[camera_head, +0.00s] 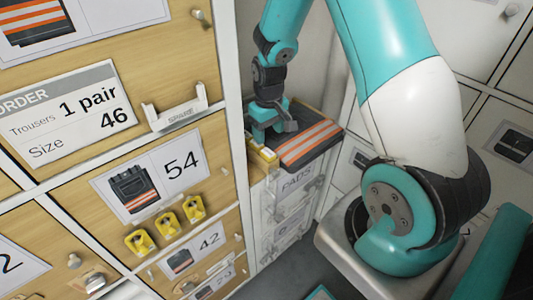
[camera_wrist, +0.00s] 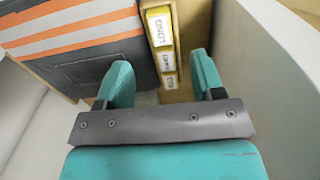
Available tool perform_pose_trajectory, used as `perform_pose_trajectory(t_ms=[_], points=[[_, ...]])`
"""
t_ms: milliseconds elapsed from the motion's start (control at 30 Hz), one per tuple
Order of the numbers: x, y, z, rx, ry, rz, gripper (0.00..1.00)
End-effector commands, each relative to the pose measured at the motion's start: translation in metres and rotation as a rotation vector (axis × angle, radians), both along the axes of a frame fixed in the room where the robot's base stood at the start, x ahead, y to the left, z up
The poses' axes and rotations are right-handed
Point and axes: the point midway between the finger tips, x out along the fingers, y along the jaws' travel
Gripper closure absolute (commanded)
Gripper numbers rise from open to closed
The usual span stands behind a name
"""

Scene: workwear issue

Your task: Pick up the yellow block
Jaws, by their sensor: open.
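Yellow blocks with white labels stand in a row in a narrow wooden slot in the wrist view; the farthest yellow block (camera_wrist: 159,33) reads "LONG". The labels on the nearer ones are hard to read. In the head view the yellow blocks (camera_head: 263,156) show small at the front of a shelf, below my gripper (camera_head: 270,132). In the wrist view my gripper (camera_wrist: 160,78) is open and empty. Its two fingers stand on either side of the row's near end, apart from the farthest block. I cannot tell the exact height between fingers and blocks.
Folded dark trousers with orange stripes (camera_head: 308,143) lie right beside the slot. A pale wall (camera_wrist: 268,60) rises to the slot's right. Yellow pieces (camera_head: 168,223) sit on the drawer front marked 54. An order card (camera_head: 66,112) reads trousers, 1 pair, size 46.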

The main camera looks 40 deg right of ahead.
Motion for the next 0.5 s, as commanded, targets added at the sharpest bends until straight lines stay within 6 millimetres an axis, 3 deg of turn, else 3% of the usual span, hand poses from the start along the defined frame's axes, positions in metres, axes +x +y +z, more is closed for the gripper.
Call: perform_pose_trajectory(t_ms=[100,333,500], points=[[0.0,0.001,-0.018,0.001,0.003,0.001,0.38],[0.0,0.002,-0.033,0.001,0.001,0.003,0.38],[-0.003,0.001,-0.056,0.001,0.003,0.004,0.38]])
